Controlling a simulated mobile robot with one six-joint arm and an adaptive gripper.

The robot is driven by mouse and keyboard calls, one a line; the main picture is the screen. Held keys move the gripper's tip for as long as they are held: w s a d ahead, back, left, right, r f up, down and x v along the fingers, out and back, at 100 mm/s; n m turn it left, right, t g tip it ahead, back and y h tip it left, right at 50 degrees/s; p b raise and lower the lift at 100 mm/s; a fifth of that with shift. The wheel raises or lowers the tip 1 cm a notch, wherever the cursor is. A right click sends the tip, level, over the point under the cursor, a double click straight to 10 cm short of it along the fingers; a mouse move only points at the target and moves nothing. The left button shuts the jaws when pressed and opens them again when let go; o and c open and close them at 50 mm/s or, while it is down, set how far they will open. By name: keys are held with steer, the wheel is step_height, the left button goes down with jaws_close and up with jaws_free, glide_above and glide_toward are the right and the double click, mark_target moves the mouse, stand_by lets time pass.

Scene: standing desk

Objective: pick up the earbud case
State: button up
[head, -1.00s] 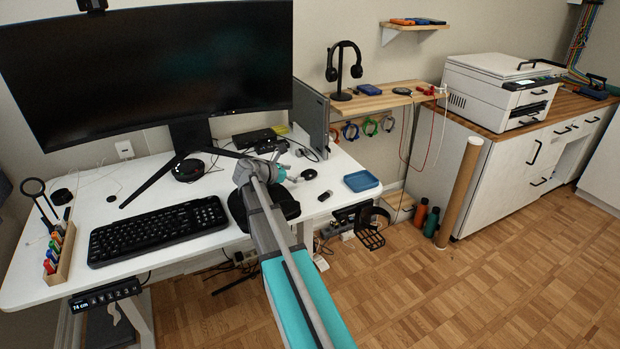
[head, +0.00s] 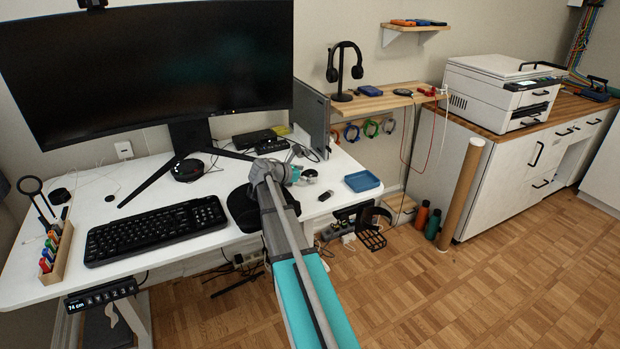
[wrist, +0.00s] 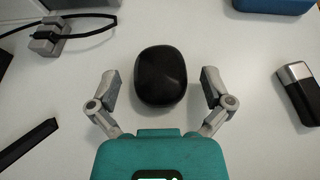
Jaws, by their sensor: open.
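The earbud case, a smooth black rounded block (wrist: 161,76), lies on the white desk in the wrist view. My gripper (wrist: 160,88) is open, with one grey finger to the left of the case and one to the right. A gap shows on each side, so neither finger appears to touch it. In the head view my gripper (head: 306,175) is low over the right part of the desk, and it hides most or all of the case there.
A black and silver stick (wrist: 297,92) lies right of the gripper. A blue tray (head: 362,181) is farther right. A grey cable holder with a black cable (wrist: 48,38) is at upper left in the wrist view. A dark bar (wrist: 27,143) lies at left.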

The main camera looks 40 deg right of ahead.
steer(key=shift+d, duration=0.1)
stand_by(0.5)
steer(key=c, duration=1.1)
